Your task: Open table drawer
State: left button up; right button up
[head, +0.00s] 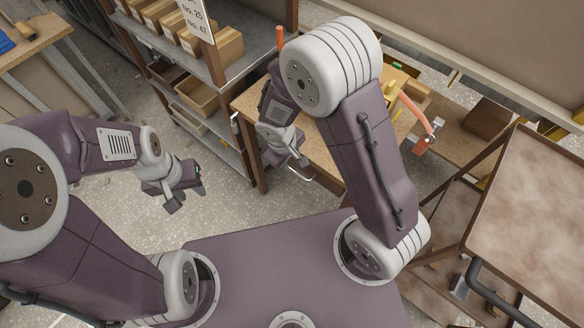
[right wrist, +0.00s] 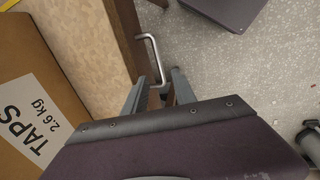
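The wooden table (head: 322,158) stands ahead, with its near edge facing me. In the right wrist view its tan top (right wrist: 85,38) and dark front face (right wrist: 125,32) show. A silver bar handle (right wrist: 154,58) sticks out from that face; it also shows in the head view (head: 302,175). The drawer seams cannot be made out. My right gripper (head: 293,158) is at the table's front edge by the handle. In the wrist view its two fingers (right wrist: 157,90) are apart, with the handle's lower end near the gap; contact is unclear. My left gripper (head: 184,194) is open and empty over the floor.
A box marked TAPS (right wrist: 28,100) lies on the table close to my right wrist. A metal shelf (head: 185,60) with cardboard boxes stands behind left. A brown-topped cart (head: 530,210) stands at the right. Speckled floor lies clear before the table.

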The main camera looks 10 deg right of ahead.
aim_at(294, 171)
jog(key=f, duration=0.2)
jog(key=f+b, duration=0.1)
jog(key=f, duration=0.1)
jog(key=w+d+f+b, duration=0.1)
jog(key=f, duration=0.2)
jog(key=shift+d+f, duration=0.1)
grip_shut()
dwell(1.1)
